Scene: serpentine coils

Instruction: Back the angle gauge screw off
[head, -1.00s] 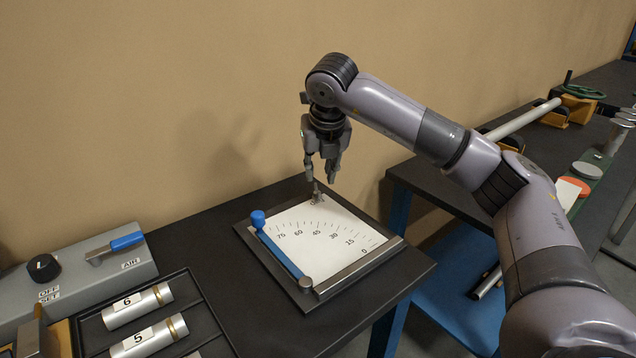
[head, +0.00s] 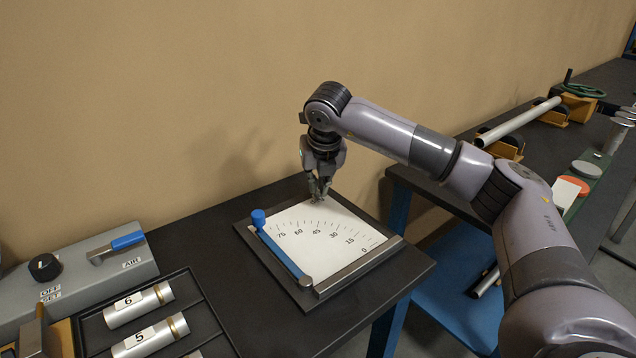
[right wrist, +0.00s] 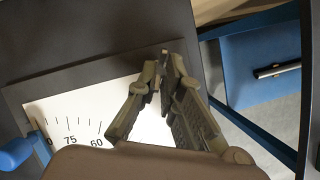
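The angle gauge is a dark plate (head: 244,231) with a white dial marked in degrees and a blue arm (head: 281,254). The arm has a blue knob at its far end and lies near the 75 side. The small angle gauge screw (head: 318,199) stands at the far corner of the dial. My right gripper (head: 319,193) points down over it, its fingers drawn together around its top. The right wrist view shows the fingertips (right wrist: 165,65) meeting on the thin screw head, which they largely hide. My left gripper is not in view.
A grey box with a black knob (head: 44,267) and blue lever (head: 128,240) stands at left. A tray (head: 195,283) holds numbered cylinders. The wall is close behind the gauge. A gap separates this table from the right bench (head: 440,195).

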